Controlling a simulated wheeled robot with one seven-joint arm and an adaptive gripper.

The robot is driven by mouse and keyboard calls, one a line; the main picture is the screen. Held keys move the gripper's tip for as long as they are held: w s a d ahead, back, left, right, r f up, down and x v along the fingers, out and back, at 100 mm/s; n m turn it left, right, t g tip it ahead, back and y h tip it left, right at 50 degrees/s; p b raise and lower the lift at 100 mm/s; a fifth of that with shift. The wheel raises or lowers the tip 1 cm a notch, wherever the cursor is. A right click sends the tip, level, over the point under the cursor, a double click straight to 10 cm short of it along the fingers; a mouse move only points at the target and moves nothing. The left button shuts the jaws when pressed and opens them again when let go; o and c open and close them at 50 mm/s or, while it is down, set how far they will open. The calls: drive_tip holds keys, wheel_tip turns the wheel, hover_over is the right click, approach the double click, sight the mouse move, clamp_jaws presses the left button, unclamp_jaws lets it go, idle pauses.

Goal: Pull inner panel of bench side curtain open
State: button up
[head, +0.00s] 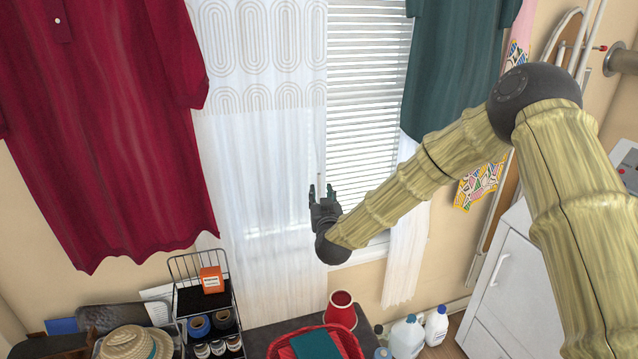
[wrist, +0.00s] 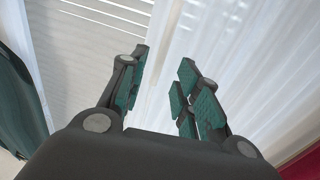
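A white sheer curtain panel (head: 262,170) with a band of looped outlines near its top hangs over the left part of the window. It also fills the right side of the wrist view (wrist: 245,70). My gripper (head: 322,190) is at this panel's inner edge, beside the bare blinds. In the wrist view my gripper (wrist: 163,65) has its fingers apart, and the panel's edge runs between or just behind them. I cannot tell whether they touch it. A second white panel (head: 405,255) hangs at the right, partly behind my arm.
A dark red shirt-like cloth (head: 110,130) hangs left and a dark green one (head: 455,65) right. White blinds (head: 365,90) cover the window. Below stand a black wire rack (head: 200,262), a straw hat (head: 128,344), a red basket (head: 350,340), a red pot (head: 341,310) and white jugs (head: 407,336).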

sight(319, 186)
drive_tip(key=w, duration=0.2)
drive_tip(key=w+p, duration=0.1)
drive_tip(key=w, duration=0.3)
drive_tip(key=shift+w+a+p, duration=0.2)
drive_tip(key=shift+a+p, duration=0.15)
clamp_jaws()
